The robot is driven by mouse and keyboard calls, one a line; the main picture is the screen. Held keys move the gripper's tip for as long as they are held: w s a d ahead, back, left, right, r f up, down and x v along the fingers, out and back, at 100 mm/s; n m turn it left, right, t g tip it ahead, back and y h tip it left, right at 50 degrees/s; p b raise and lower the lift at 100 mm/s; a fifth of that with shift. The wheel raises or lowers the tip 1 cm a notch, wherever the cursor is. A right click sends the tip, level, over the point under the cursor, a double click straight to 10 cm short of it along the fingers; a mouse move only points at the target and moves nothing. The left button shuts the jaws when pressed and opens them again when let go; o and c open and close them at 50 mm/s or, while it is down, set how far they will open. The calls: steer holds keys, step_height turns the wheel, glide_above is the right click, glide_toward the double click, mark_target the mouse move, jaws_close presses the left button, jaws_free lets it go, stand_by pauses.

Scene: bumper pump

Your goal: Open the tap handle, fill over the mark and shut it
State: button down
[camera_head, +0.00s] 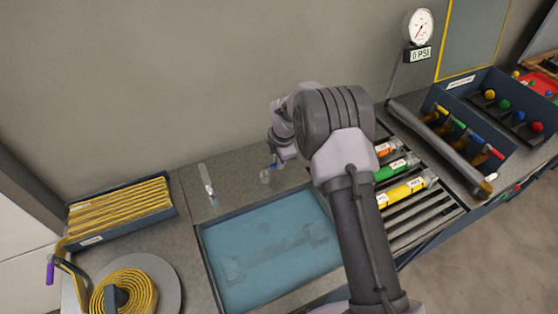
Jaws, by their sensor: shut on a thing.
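My gripper (280,156) is at the back edge of the counter, behind the blue basin (213,262). It is small in view and partly covered by my own arm. It is shut on what looks like the small blue tap handle (274,165). A small pale grey fitting (265,175) sits just below and left of the handle. A slim upright pale tube (206,178) with a bluish lower end stands farther left, behind the basin. I cannot make out a mark or a fill level on it. The basin looks blue inside, with faint shapes at its bottom.
At right are orange, green (395,168) and yellow (405,191) tubes in a slotted rack, a grey bar (435,145), and a bin with coloured knobs. A gauge (419,27) reads 0 PSI. At left are a tray of yellow hoses (120,208) and a coiled yellow hose (125,292).

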steer(key=s+m+b, duration=0.1)
steer(key=m, duration=0.1)
steer(key=shift+s+d+f+m, duration=0.1)
steer(key=shift+m, duration=0.3)
steer(key=s+m+h, duration=0.1)
steer(key=m, duration=0.1)
steer(key=shift+s+m, duration=0.15)
steer(key=shift+m, duration=0.15)
steer(key=c, duration=1.4)
jaws_free()
steer(key=s+r+p, duration=0.1)
steer(key=r, duration=0.4)
steer(key=s+r+p, duration=0.1)
steer(key=r, duration=0.5)
steer(key=s+r+p, duration=0.1)
steer(key=r, duration=0.5)
steer(key=shift+s+r, duration=0.15)
steer(key=shift+s, duration=0.05)
